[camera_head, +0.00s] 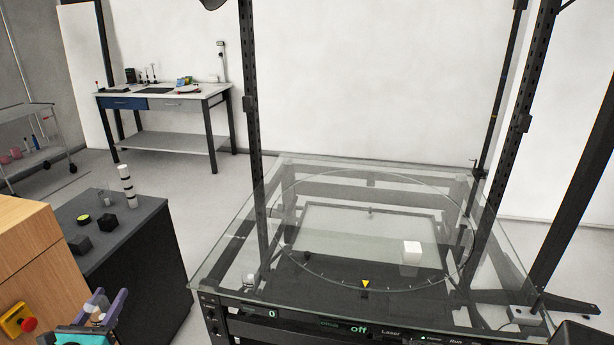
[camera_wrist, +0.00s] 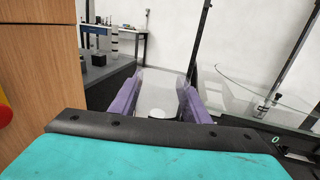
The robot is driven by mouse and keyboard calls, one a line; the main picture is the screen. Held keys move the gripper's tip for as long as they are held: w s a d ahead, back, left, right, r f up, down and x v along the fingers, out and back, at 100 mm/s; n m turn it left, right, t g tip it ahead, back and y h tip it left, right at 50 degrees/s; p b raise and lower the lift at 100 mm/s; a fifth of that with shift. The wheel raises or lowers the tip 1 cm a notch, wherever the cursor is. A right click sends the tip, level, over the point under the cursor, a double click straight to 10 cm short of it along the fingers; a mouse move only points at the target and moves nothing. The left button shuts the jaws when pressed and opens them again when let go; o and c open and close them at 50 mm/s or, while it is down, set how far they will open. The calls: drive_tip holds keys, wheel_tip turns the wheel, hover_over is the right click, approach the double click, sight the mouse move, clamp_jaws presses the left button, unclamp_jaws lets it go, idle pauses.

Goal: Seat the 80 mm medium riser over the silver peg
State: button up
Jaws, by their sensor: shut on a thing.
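My gripper (camera_head: 101,313) is at the lower left in the head view, with purple fingers closed on a clear, pale riser (camera_head: 97,303). In the wrist view, the purple fingers of my gripper (camera_wrist: 158,98) stand on either side of the see-through riser (camera_wrist: 157,88), with a whitish round patch near its lower end. The held riser is left of the glass turntable (camera_head: 222,270) and apart from it. A small grey upright stub (camera_head: 370,211) shows near the middle of the turntable; I cannot tell whether it is the silver peg.
A dark cabinet (camera_head: 150,262) bears black blocks and a black-and-white striped post (camera_head: 127,186). A wooden cabinet (camera_head: 30,255) stands close left of my gripper. Dark frame posts (camera_head: 251,110) rise around the turntable.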

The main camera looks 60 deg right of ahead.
drive_tip(key=w+d+r+m+g+h+p, duration=0.15)
drive_tip(key=d+g, duration=0.25)
drive_tip(key=d, duration=1.6)
drive_tip(key=w+d+f+m+g+h, duration=0.1)
drive_tip(key=w+d+m+g, duration=0.15)
drive_tip(key=d, duration=1.65)
drive_tip(key=s+d+m+g, duration=0.1)
drive_tip(key=s+d, duration=0.2)
drive_tip(key=d, duration=0.5)
drive_tip(key=s+d+r+m+g+p, duration=0.1)
drive_tip(key=s+d+g, duration=0.1)
drive_tip(key=s+d, duration=0.35)
drive_tip(key=s+d+m+g, duration=0.1)
drive_tip(key=d, duration=0.8)
drive_tip(key=s+d+r+m+g+p, duration=0.1)
drive_tip(key=s+d+m+g, duration=0.3)
drive_tip(key=s+d, duration=2.6)
drive_tip(key=shift+d+r+g, duration=0.2)
drive_tip(key=shift+r+g, duration=0.4)
drive_tip(key=shift+g, duration=0.45)
drive_tip(key=shift+f+b, duration=0.15)
drive_tip(key=shift+b, duration=0.2)
drive_tip(key=shift+f+b, duration=2.65)
drive_tip(key=shift+f, duration=0.1)
